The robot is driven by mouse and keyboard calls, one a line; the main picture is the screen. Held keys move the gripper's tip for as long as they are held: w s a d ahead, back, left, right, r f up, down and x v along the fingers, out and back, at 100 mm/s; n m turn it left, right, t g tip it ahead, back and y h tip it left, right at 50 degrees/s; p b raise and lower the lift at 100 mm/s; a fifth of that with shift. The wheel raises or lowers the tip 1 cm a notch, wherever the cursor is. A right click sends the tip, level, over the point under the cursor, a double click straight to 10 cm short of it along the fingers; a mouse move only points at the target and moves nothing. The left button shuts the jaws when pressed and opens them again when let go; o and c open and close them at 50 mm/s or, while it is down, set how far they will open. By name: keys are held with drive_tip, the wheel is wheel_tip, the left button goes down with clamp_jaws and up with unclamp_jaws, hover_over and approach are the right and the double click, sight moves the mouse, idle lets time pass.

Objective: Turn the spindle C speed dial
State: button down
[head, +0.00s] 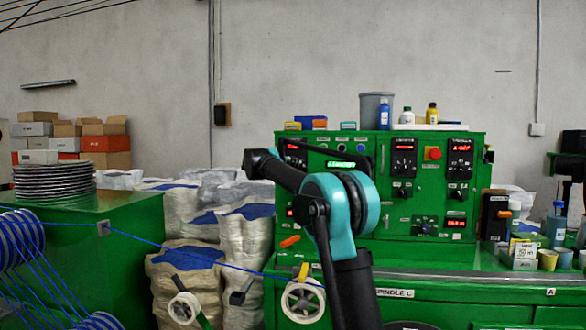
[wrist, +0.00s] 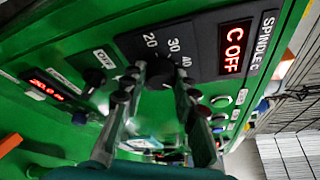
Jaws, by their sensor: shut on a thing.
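In the wrist view, the spindle C speed dial is a dark round knob (wrist: 160,74) on a black plate marked 20, 30 and 40. Beside it a red display (wrist: 234,48) reads "C OFF", with the word SPINDLE next to it. My gripper (wrist: 160,78) has its two dark fingers on either side of the knob and is shut on it. The view is tilted, and the fingers hide part of the knob and scale. In the head view, my arm covers part of the green control cabinet (head: 430,225), and my gripper cannot be made out there.
In the head view, bottles and a grey bin (head: 376,110) stand on the cabinet. A blue cable (head: 190,253) runs across in front of white sacks (head: 245,235).

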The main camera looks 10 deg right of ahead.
idle(0.4)
drive_tip(key=c, duration=1.2)
unclamp_jaws()
drive_tip(key=shift+o, duration=0.2)
drive_tip(key=v, duration=1.2)
